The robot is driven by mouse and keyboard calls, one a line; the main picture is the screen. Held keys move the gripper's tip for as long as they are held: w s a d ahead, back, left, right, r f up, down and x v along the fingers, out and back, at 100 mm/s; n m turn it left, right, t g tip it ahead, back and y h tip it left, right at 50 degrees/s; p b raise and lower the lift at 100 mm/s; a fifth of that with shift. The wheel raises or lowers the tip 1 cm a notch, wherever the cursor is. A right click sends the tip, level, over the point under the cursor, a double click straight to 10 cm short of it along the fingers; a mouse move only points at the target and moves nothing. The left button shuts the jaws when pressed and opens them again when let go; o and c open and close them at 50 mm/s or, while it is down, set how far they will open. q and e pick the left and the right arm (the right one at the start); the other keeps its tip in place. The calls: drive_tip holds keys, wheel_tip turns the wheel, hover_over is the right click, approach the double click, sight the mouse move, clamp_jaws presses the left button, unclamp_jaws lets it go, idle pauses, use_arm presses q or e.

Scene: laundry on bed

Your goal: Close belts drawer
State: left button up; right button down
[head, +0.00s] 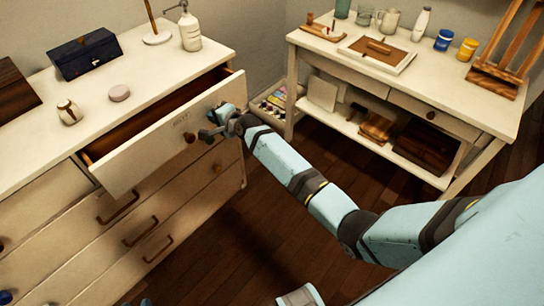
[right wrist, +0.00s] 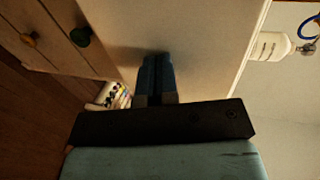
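The open drawer (head: 150,152) is the pale top drawer of the dresser, pulled well out. Its front carries a small faint label and a round brown knob (head: 189,137). My right gripper (head: 212,130) is at the outer face of the drawer front, near its right end, to the right of the knob. In the right wrist view its dark fingers (right wrist: 155,76) are together with nothing between them, pointing at a pale panel (right wrist: 195,40). I cannot tell whether they touch it.
On the dresser top stand a dark blue box (head: 86,54), a white pump bottle (head: 190,30), a small jar (head: 69,112) and a pale round item (head: 119,92). A side table (head: 440,105) with several items stands right. Dark wooden floor (head: 225,245) lies between.

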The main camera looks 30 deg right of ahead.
drive_tip(key=w+a+b, duration=0.1)
drive_tip(key=w, duration=0.1)
drive_tip(key=w+a+b, duration=0.1)
drive_tip(key=w, duration=0.2)
drive_tip(key=w+a+b, duration=0.1)
drive_tip(key=w, duration=0.2)
drive_tip(key=shift+w+f+b, duration=0.1)
drive_tip(key=shift+f+b, duration=0.05)
drive_tip(key=shift+b, duration=0.25)
drive_tip(key=shift+w+a, duration=0.1)
drive_tip(key=shift+w, duration=0.3)
use_arm(q)
drive_tip(key=shift+d+t+h, duration=0.3)
drive_tip(key=shift+d+h, duration=0.1)
drive_tip(key=shift+d, duration=0.1)
use_arm(e)
drive_tip(key=shift+r, duration=0.35)
drive_tip(key=shift+w+r, duration=0.1)
drive_tip(key=shift+r, duration=0.05)
